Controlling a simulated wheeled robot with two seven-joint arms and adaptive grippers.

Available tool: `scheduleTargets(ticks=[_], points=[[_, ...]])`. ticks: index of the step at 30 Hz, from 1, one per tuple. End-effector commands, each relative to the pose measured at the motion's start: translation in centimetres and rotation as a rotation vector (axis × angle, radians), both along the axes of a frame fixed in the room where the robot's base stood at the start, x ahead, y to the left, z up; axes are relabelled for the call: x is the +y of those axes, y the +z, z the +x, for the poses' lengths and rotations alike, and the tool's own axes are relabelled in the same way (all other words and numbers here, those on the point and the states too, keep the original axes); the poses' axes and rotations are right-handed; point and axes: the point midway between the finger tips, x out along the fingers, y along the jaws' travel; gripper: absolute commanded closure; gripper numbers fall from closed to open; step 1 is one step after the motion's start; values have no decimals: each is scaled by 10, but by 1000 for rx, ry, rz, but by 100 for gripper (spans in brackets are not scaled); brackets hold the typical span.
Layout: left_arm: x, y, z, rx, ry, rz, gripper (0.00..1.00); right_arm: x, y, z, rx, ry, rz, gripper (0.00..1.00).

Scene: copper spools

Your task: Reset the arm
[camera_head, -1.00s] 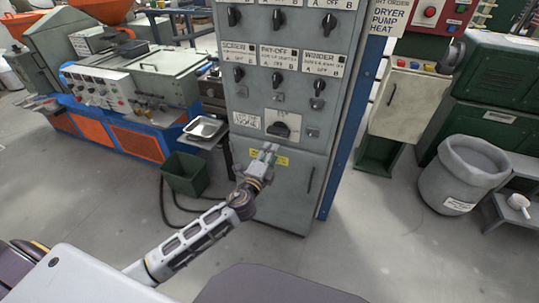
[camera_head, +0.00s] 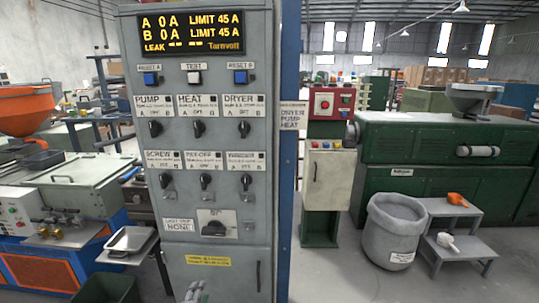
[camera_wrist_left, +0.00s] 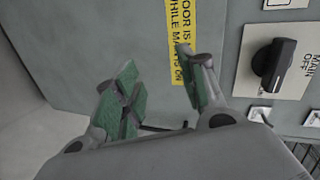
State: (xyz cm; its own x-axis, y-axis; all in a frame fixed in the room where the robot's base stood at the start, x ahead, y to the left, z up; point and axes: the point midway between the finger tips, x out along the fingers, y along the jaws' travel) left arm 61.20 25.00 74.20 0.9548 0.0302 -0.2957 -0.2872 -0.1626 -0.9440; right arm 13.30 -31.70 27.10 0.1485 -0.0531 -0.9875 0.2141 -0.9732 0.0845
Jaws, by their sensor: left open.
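My left gripper (camera_head: 196,291) shows only as fingertips at the bottom edge of the head view, in front of the grey control cabinet (camera_head: 268,190). In the left wrist view the left gripper (camera_wrist_left: 158,92) is open and empty, its green-padded fingers apart. Behind the fingers are the cabinet's grey door (camera_wrist_left: 90,40) and a yellow warning label (camera_wrist_left: 180,45). A black main switch knob (camera_wrist_left: 272,62) is to the right of the fingers, apart from them. My right gripper is not in view.
The cabinet carries a lit display (camera_head: 190,33), push buttons and several black knobs. A metal tray (camera_head: 130,241) and dark green bin (camera_head: 108,289) stand at left. A grey bin (camera_head: 392,235) and step stand (camera_head: 455,252) are at right.

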Motion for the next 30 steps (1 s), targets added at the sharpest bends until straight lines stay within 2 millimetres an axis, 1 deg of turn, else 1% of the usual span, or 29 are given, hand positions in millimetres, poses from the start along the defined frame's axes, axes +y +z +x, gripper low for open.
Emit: scheduleTargets(ticks=[1,2,3,5,6,8,9,11,12,14,15,17,18,20,21,23,24,26,27,29,30], points=[[7,-23,-5,41,17,-23,59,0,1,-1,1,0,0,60],[10,-36,-9,65,28,-37,59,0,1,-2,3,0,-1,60],[15,-53,-14,96,42,-60,59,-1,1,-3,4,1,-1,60],[22,-79,-23,143,66,-91,59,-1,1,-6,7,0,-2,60],[27,-96,-29,173,81,-110,59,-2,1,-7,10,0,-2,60],[33,-120,-40,217,105,-142,59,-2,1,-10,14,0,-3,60],[37,-136,-48,246,123,-164,59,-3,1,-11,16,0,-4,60],[44,-160,-61,290,151,-196,59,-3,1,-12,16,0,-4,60],[48,-176,-70,318,169,-216,59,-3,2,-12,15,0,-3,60],[53,-199,-85,360,199,-248,59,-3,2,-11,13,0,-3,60],[57,-214,-96,388,219,-269,59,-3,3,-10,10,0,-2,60],[62,-235,-113,429,251,-301,59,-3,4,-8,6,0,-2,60],[65,-249,-124,454,272,-323,59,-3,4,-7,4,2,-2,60],[68,-269,-143,492,306,-355,59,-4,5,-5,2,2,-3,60],[71,-283,-156,519,329,-375,59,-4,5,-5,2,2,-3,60],[75,-301,-176,556,365,-405,59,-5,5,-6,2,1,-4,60],[77,-314,-190,580,389,-428,59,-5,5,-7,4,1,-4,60],[79,-331,-211,616,428,-459,59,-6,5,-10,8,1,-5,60],[81,-342,-226,639,453,-477,59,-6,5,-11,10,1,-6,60],[83,-358,-248,673,494,-506,59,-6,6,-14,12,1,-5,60],[84,-368,-264,695,521,-527,59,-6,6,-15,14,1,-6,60]])
